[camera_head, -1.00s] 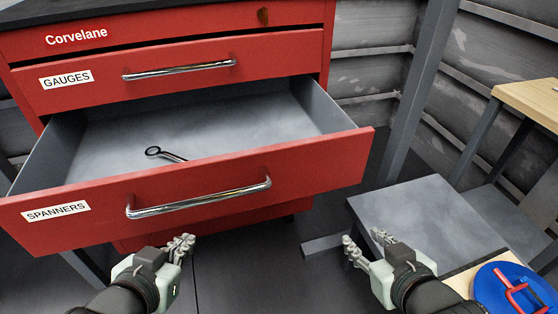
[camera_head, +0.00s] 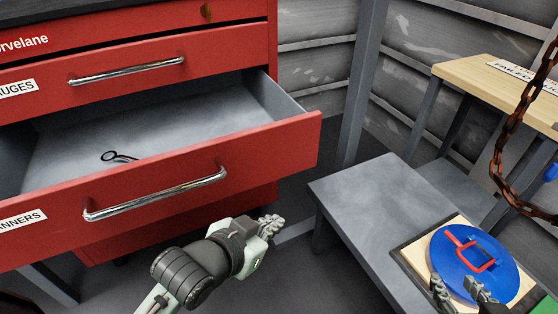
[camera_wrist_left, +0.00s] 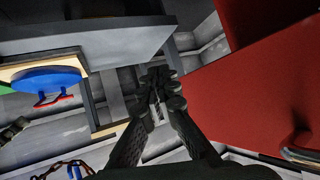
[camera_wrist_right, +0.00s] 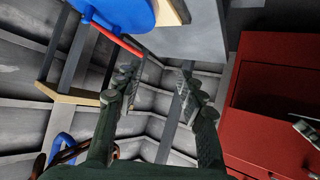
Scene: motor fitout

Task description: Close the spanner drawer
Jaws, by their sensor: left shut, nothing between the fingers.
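The spanner drawer (camera_head: 170,190) is pulled open from the red cabinet (camera_head: 130,60), with a chrome handle (camera_head: 155,195) across its red front. A small dark ring-ended tool (camera_head: 112,156) lies inside on the grey drawer floor. My left gripper (camera_head: 270,227) is shut and empty, below and in front of the drawer's right part, apart from the handle. In the left wrist view its fingers (camera_wrist_left: 158,85) are together, with a red panel (camera_wrist_left: 255,95) on the right. My right gripper (camera_head: 457,290) is at the lower right, partly cut off; its fingers (camera_wrist_right: 155,90) are apart and empty.
A grey bench (camera_head: 350,195) stands right of the cabinet. A blue disc with a red handle (camera_head: 470,262) sits on a wooden board there, close to my right gripper. A rusty chain (camera_head: 505,150) hangs at the right, before a wooden table (camera_head: 455,72).

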